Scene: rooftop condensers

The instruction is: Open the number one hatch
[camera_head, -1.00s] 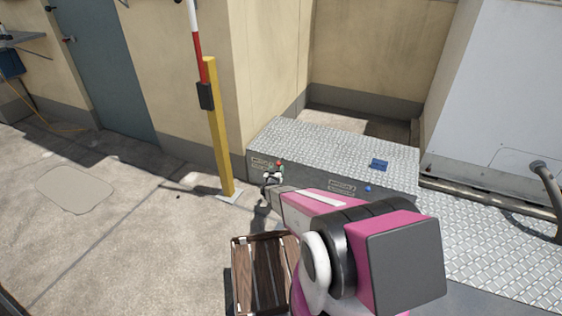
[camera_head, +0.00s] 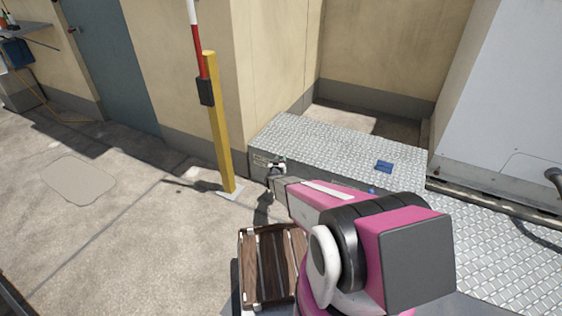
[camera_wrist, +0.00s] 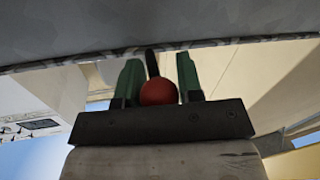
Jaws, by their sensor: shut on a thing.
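A low box with a diamond-plate top (camera_head: 330,143) and a dark front stands against the wall. A small label (camera_head: 262,160) is on its front at the left; I cannot read a number. My gripper (camera_head: 279,163) is at the box's front, just right of that label. In the wrist view, its green fingers (camera_wrist: 158,82) are shut on a round red knob (camera_wrist: 158,92) on a dark stem. A dark grey surface fills the top of that view. In the head view my arm hides much of the box's front, including any hatch outline there.
A blue knob (camera_head: 371,190) shows on the box's front, right of my gripper. A blue object (camera_head: 384,167) lies on top. A yellow post (camera_head: 220,130) stands left of the box. A wooden slatted crate (camera_head: 262,268) is below my arm. Open concrete lies left.

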